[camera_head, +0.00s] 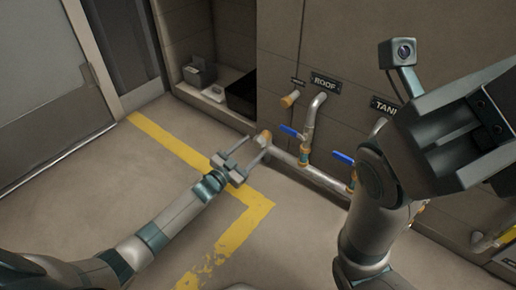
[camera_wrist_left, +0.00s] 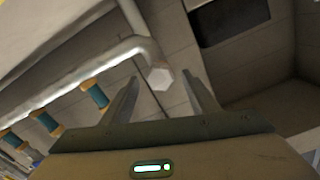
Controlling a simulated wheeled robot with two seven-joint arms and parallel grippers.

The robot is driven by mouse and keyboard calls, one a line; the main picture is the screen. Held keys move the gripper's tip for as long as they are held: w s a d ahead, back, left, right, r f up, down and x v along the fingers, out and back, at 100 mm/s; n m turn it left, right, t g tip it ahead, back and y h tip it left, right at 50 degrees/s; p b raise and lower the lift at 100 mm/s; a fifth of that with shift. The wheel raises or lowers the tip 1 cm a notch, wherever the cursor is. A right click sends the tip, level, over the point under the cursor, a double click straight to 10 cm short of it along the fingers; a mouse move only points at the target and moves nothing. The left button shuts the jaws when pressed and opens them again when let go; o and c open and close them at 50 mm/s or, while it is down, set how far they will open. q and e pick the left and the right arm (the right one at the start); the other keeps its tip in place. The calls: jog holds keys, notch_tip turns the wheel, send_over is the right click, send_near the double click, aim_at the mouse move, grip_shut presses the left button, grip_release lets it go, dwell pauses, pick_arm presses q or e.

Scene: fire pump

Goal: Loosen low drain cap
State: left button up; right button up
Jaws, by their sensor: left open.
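The low drain cap (camera_head: 265,137) is a small brass-coloured piece at the left end of the low horizontal pipe (camera_head: 325,179). In the left wrist view a pale hexagonal cap (camera_wrist_left: 160,78) sits at the pipe's bent end, between and beyond the fingers. My left gripper (camera_head: 256,147) is open, its fingers pointing at the cap from the front left. It also shows in the left wrist view (camera_wrist_left: 165,95), with no visible contact on the cap. My right gripper (camera_head: 482,125) is raised large at the right; its finger opening is not clear.
Blue-handled valves (camera_head: 291,131) stand on the pipe to the right of the cap. Another capped outlet (camera_head: 289,99) protrudes from the wall above, near the ROOF sign (camera_head: 325,83). An open recess (camera_head: 208,60) lies at the back left. The floor with yellow lines (camera_head: 165,139) is clear.

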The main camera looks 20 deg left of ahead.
aim_at(257, 144)
pick_arm(q)
jog(key=shift+b+x, duration=0.7)
jog(key=shift+x, duration=1.15)
jog(key=c, duration=1)
